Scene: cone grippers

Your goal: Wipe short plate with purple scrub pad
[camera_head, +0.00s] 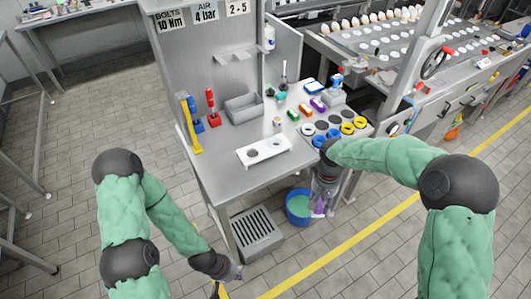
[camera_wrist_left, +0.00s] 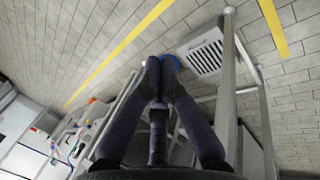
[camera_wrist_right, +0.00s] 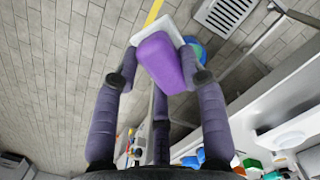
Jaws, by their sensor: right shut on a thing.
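The purple scrub pad (camera_wrist_right: 165,62) is between the fingers of my right gripper (camera_wrist_right: 160,80), which is shut on it. A pale flat layer shows at the pad's far end. In the head view my right gripper (camera_head: 320,198) hangs beside the front right of the table, with the purple pad (camera_head: 319,208) at its lower end, near the blue bucket. A short white plate with two round holes (camera_head: 276,158) lies on the front of the table, left of that gripper. My left gripper (camera_head: 228,272) is low, left of the grated box, empty; its fingertips (camera_wrist_left: 160,75) are together.
The blue bucket (camera_head: 290,214) with teal contents stands on the floor below the table. A grey grated box (camera_head: 257,235) stands to its left. Blue, yellow and dark rings (camera_head: 347,128) crowd the table's right.

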